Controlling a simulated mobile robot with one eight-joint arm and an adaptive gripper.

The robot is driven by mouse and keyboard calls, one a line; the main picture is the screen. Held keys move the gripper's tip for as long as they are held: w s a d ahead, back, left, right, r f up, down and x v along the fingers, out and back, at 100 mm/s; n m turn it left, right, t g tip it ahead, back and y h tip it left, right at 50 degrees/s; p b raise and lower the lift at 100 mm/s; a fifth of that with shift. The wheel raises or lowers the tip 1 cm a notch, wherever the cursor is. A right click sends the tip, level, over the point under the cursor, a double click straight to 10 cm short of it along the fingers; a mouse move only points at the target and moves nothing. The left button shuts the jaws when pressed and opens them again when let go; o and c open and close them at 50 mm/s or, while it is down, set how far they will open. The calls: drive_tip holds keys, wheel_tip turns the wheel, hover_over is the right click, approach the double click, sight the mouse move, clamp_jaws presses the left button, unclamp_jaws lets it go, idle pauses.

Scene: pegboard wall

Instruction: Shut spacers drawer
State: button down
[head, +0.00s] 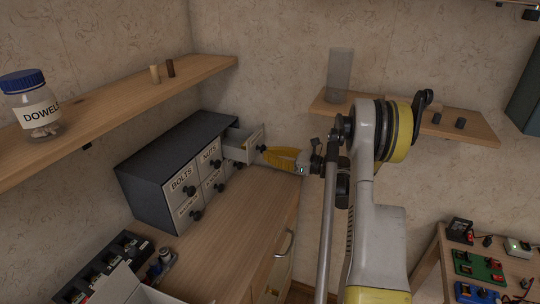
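A dark grey cabinet (150,200) of small drawers stands on the wooden worktop. Its upper right drawer (247,141) is pulled out, with its front facing right; I cannot read a label on it, so I cannot tell from lettering that it is the spacers drawer. The other drawers, including BOLTS (182,179) and NUTS (210,156), look shut. My gripper (268,155), with yellow fingers, is just right of the open drawer's dark knob, close to or touching it. The fingers overlap in this view, so their opening is hidden.
A wooden shelf (120,103) above the cabinet holds a DOWELS jar (34,110) and two small cylinders. A second shelf (470,127) behind my arm holds a clear cylinder (340,75). A dark tray (105,265) and an open white box (130,290) sit at the worktop's near left.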

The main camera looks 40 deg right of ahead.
drive_tip(key=b+x, duration=0.1)
drive_tip(key=x, duration=0.9)
drive_tip(key=shift+w+a, duration=0.2)
drive_tip(key=shift+w, duration=0.05)
